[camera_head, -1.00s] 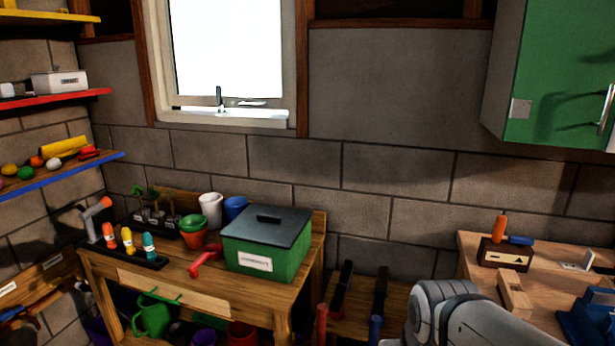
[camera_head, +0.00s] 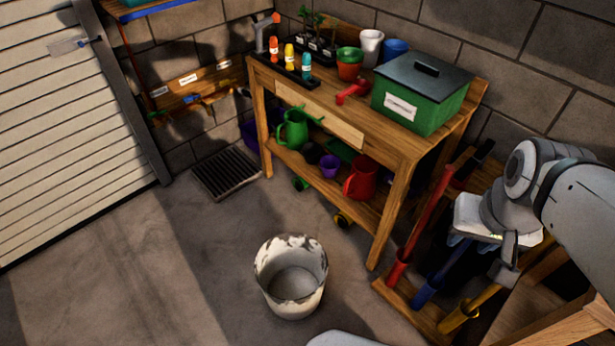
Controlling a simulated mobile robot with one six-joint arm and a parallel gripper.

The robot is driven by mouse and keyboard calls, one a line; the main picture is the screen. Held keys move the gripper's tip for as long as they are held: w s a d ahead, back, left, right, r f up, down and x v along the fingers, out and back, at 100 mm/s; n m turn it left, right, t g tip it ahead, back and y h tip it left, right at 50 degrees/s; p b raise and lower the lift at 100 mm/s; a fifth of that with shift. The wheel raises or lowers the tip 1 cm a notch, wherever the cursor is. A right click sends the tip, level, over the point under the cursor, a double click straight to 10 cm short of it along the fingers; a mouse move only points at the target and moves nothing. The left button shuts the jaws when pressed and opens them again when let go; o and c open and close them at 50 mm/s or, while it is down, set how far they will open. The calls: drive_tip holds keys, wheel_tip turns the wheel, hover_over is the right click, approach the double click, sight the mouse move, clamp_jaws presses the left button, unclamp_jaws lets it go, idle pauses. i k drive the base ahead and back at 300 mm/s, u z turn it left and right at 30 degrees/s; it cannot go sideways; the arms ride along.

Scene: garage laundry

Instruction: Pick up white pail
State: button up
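A white pail (camera_head: 293,307) with dark worn patches around its rim stands upright on the concrete floor, at the lower middle of the head view. It is open at the top and looks empty. My gripper (camera_head: 506,262) hangs at the right, over the tool rack and well to the right of the pail. It does not touch the pail. Its fingers are small and partly hidden, so I cannot tell whether they are open.
A wooden potting bench (camera_head: 330,127) stands behind the pail, with a green box (camera_head: 423,98), a white pot (camera_head: 370,47) and other pots on top. A rack (camera_head: 412,312) of coloured tool handles is to the right. A floor drain (camera_head: 227,173) is behind left. The floor left of the pail is clear.

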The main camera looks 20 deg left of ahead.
sight(291, 269)
drive_tip(key=z, duration=0.5)
drive_tip(key=k, duration=0.95)
drive_tip(key=u, duration=1.2)
drive_tip(key=i, duration=0.95)
drive_tip(key=u, duration=0.05)
